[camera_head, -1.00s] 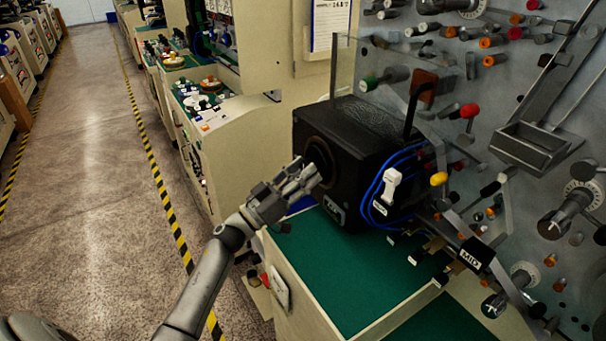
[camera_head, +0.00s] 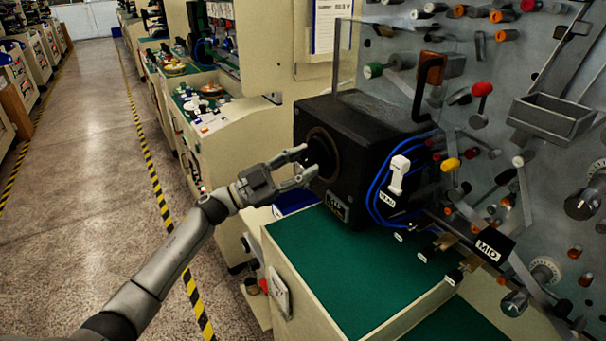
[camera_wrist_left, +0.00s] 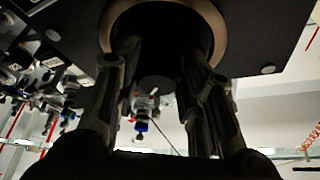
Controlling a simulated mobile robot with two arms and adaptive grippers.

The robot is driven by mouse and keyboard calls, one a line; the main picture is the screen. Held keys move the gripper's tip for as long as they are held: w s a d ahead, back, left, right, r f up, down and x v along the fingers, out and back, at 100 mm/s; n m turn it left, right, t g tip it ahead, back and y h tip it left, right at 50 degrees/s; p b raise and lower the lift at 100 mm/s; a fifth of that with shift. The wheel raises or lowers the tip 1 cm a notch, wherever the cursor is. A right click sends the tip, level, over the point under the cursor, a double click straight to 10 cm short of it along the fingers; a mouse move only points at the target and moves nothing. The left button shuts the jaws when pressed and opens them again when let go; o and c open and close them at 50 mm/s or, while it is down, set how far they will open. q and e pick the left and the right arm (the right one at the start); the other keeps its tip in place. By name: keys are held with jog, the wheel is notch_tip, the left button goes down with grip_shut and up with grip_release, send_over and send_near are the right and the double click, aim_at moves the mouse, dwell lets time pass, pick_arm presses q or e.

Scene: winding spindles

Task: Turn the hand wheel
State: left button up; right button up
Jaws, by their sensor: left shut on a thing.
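The hand wheel (camera_head: 320,155) is a dark round part inside a brownish ring on the left face of a black box (camera_head: 375,130). My left gripper (camera_head: 306,161) reaches it from the left, with one finger above the other. In the left wrist view, the two fingers (camera_wrist_left: 162,60) stand on either side of the dark round wheel (camera_wrist_left: 160,50), and the ring arches around it. The gripper is shut on the wheel. The exact contact is too dark to see. My right gripper is not in view.
The box stands on a green-topped bench (camera_head: 335,265). Blue cables (camera_head: 378,190) and a white switch (camera_head: 398,175) are on its right side. A grey panel with many knobs and spindles (camera_head: 480,90) rises at right. The aisle floor (camera_head: 90,200) at left is clear.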

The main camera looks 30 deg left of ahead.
pick_arm(q)
jog(key=m+g+b, duration=0.1)
jog(key=m, duration=0.1)
jog(key=m+g+b, duration=0.1)
jog(key=m, duration=0.2)
jog(key=shift+w+a+h, duration=0.1)
jog(key=shift+a+h, duration=0.1)
jog(key=shift+h, duration=0.1)
jog(key=m+g+b, duration=0.1)
jog(key=m, duration=0.2)
jog(key=shift+r+g, duration=0.15)
jog(key=shift+g, duration=0.15)
jog(key=m, duration=0.2)
jog(key=shift+r+m+g+b, duration=0.15)
jog(key=shift+m+g+b, duration=0.25)
jog(key=shift+r+m+g+y, duration=0.15)
jog(key=shift+m+g+y, duration=0.3)
jog(key=shift+m, duration=0.95)
jog(key=o, duration=1)
jog(key=shift+o, duration=0.2)
jog(key=shift+a, duration=0.15)
